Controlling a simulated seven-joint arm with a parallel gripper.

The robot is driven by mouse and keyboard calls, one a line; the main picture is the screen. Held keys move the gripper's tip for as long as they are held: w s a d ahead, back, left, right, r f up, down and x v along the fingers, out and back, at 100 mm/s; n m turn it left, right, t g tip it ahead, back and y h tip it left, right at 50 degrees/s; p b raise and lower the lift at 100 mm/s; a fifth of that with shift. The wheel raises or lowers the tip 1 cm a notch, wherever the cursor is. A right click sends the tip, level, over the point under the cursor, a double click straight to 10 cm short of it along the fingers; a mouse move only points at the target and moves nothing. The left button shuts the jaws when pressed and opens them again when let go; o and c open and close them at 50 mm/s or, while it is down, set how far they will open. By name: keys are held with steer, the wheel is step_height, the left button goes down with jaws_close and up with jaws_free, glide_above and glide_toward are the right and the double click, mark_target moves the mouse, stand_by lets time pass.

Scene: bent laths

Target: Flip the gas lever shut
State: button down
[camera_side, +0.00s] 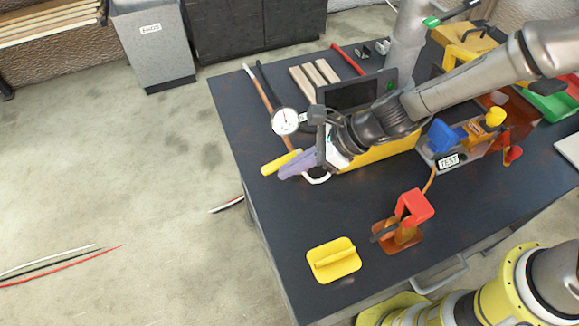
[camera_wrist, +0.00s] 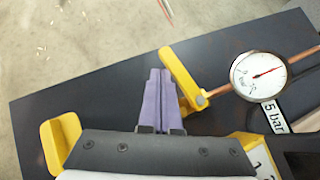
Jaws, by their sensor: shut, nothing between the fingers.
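The gas lever is a yellow bar (camera_side: 281,162) lying crosswise at the near end of a copper pipe (camera_side: 266,93). In the wrist view the yellow lever (camera_wrist: 181,75) slants up and left from its round pivot. A round dial gauge (camera_side: 285,121) sits by the pipe; it also shows in the wrist view (camera_wrist: 259,75). My gripper (camera_side: 283,172) has purple fingers, shut and empty, close beside the lever. In the wrist view the fingertips (camera_wrist: 160,74) lie just left of the lever; I cannot tell whether they touch it.
A yellow plate with a raised grip (camera_side: 333,260) and a red-handled fixture (camera_side: 405,220) stand on the dark table's near part. A grey box marked TEST (camera_side: 447,160) is at the right. The table's left edge is close to my gripper. Bare tabletop lies below it.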

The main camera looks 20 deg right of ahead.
steer(key=shift+s+d, duration=0.1)
steer(key=shift+s, duration=0.6)
steer(key=shift+s+d, duration=0.25)
steer(key=shift+s, duration=0.95)
steer(key=s+d+r, duration=0.1)
steer(key=s+r, duration=0.6)
steer(key=shift+d, duration=0.25)
